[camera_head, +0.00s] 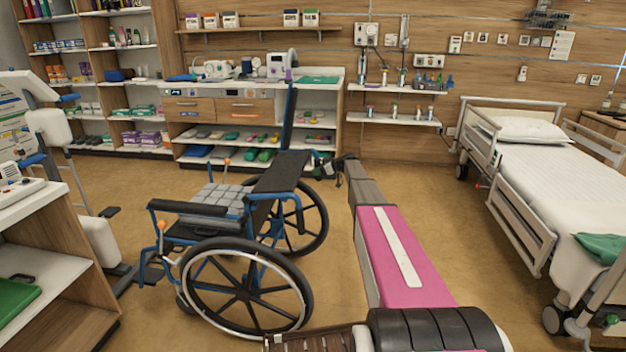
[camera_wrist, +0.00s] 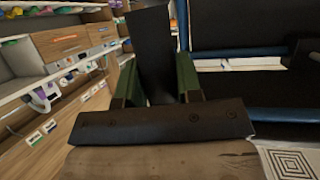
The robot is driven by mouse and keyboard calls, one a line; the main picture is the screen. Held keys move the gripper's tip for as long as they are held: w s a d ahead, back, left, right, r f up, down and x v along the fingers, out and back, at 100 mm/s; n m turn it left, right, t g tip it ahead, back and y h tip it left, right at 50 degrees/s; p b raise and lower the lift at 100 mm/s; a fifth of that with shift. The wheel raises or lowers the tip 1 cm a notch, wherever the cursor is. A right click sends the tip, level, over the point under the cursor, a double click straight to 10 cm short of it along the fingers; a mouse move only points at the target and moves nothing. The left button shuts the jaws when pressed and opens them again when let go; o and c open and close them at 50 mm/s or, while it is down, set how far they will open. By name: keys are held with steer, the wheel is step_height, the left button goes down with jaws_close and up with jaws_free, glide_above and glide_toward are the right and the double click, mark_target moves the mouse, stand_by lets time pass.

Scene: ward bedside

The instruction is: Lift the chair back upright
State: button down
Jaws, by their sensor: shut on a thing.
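A wheelchair (camera_head: 240,285) with a blue frame stands on its wheels on the floor, left of centre in the head view. Its black back panel (camera_head: 283,172) looks slanted, and one blue post with a dark upper part (camera_head: 290,105) rises behind it. A grey checked cushion (camera_head: 212,199) is on the seat. My gripper (camera_head: 325,166) is at the far right side of the chair back, small and partly hidden there. In the wrist view, my gripper's green fingers (camera_wrist: 157,78) are shut on a dark, flat-looking part (camera_wrist: 152,50), seemingly of the chair back. Black panel and blue tubing show to its right.
A bed (camera_head: 540,175) stands at the right, with free floor between it and my arm. A counter and shelves (camera_head: 250,110) line the back wall. A cabinet (camera_head: 60,290) and white equipment (camera_head: 90,220) stand close on the left.

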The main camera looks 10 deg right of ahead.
steer(key=r+h, duration=0.2)
steer(key=r, duration=0.2)
steer(key=r+g+h, duration=0.1)
steer(key=r+h, duration=0.1)
steer(key=r, duration=0.2)
steer(key=r+g+h, duration=0.1)
steer(key=r, duration=0.3)
steer(key=shift+d+r+n+h, duration=0.2)
steer(key=shift+d+n+h, duration=0.15)
steer(key=shift+n+h, duration=0.05)
steer(key=w+a+r+g+h, duration=0.1)
steer(key=a+r+h, duration=0.4)
steer(key=r, duration=0.5)
steer(key=shift+w+a+r+n+g+h, duration=0.2)
steer(key=shift+w+a+n+g+h, duration=0.15)
steer(key=shift+g+h, duration=0.4)
steer(key=c, duration=0.8)
jaws_free()
steer(key=r, duration=0.3)
steer(key=s+r, duration=0.1)
steer(key=r, duration=0.3)
steer(key=a+r, duration=0.1)
steer(key=r, duration=0.2)
steer(key=shift+s+r, duration=0.3)
steer(key=shift+s, duration=0.1)
